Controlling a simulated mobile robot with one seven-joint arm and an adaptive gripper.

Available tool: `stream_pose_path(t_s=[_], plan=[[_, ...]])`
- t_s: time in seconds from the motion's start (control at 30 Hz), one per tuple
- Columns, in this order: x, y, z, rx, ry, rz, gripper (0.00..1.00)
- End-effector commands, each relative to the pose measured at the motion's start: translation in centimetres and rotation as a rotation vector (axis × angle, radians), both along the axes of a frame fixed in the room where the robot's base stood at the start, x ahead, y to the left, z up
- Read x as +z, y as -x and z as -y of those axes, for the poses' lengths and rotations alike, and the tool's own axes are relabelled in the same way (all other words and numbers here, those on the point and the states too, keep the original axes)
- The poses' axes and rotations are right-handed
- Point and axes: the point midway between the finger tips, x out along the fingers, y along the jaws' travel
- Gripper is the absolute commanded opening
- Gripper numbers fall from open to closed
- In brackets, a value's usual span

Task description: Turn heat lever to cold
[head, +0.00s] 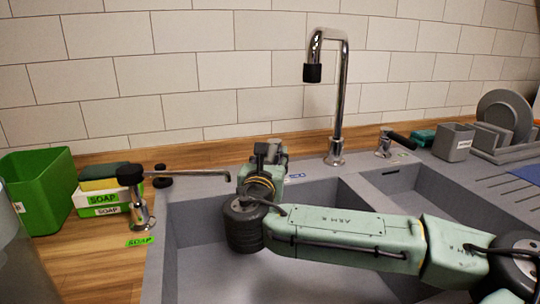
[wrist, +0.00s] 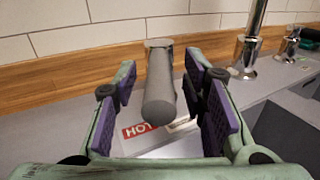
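In the wrist view a grey cylindrical heat lever (wrist: 160,90) points toward the camera above the sink's back ledge. A red HOT label (wrist: 138,131) lies below it, partly covered by the lever. My gripper (wrist: 163,82) is open, with one purple pad on each side of the lever and a visible gap on both sides. In the head view my gripper (head: 268,152) is at the back ledge and hides the lever. A small blue label (head: 295,176) shows just right of it.
The chrome faucet (head: 336,100) stands close on the right. A chrome soap pump (head: 138,205) has its spout reaching toward my gripper from the left. A black-handled lever (head: 395,140) is further right. The tiled wall (head: 230,60) is close behind. The sink basin (head: 205,270) lies below my arm.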

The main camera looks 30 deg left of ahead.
Motion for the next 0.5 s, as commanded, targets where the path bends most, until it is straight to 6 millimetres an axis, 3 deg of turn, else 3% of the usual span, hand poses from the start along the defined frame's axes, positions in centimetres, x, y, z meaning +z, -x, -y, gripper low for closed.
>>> stream_pose_path(t_s=[0.3,0.5], plan=[[-0.05,-0.26,-0.13,0.001,0.000,0.000,0.39],[-0.03,-0.24,-0.13,0.001,0.000,0.000,0.25]])
